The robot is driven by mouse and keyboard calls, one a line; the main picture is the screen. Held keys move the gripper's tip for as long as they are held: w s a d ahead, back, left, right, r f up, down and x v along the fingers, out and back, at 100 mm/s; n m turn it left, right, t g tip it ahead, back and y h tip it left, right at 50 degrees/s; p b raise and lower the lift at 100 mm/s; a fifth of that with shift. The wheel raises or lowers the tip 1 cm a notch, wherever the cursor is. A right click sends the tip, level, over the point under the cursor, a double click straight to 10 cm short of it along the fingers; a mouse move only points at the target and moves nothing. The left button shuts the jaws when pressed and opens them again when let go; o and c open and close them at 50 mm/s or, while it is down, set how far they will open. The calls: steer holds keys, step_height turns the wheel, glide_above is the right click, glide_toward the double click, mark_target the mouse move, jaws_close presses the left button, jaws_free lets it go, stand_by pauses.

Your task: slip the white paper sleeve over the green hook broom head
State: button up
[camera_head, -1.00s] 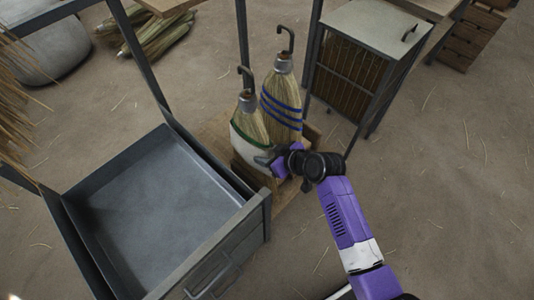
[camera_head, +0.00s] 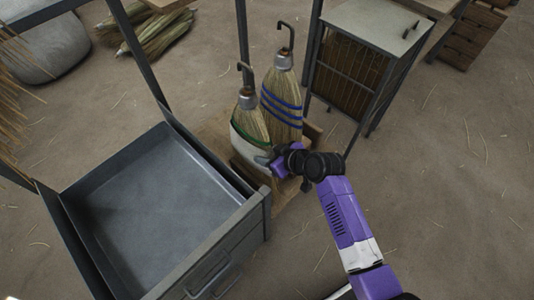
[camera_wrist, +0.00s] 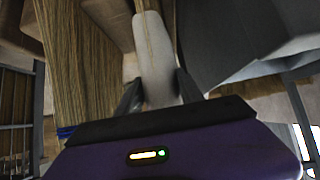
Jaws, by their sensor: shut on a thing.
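The green hook broom (camera_head: 252,122) stands upright, hook up, with a green band across its straw head. The white paper sleeve (camera_head: 243,148) shows as a pale band at the lower part of that head, below the green band. My gripper (camera_head: 267,160) is at the right side of the sleeve. In the wrist view, its two dark fingers (camera_wrist: 158,92) are shut on a white strip of the sleeve (camera_wrist: 154,50). How far the sleeve reaches around the far side of the head is hidden.
A blue-banded broom (camera_head: 283,98) stands close behind and right. An open grey metal drawer (camera_head: 150,215) lies just left, its rim near the broom. A wire-sided cabinet (camera_head: 365,60) stands at right behind. Open floor (camera_head: 450,180) lies to the right.

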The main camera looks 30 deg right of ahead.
steer(key=shift+f, duration=0.3)
steer(key=o, duration=1.1)
steer(key=shift+o, duration=0.2)
steer(key=p+v, duration=0.1)
steer(key=v, duration=0.6)
steer(key=shift+s+r, duration=0.25)
steer(key=shift+s, duration=0.05)
steer(key=shift+d, duration=0.1)
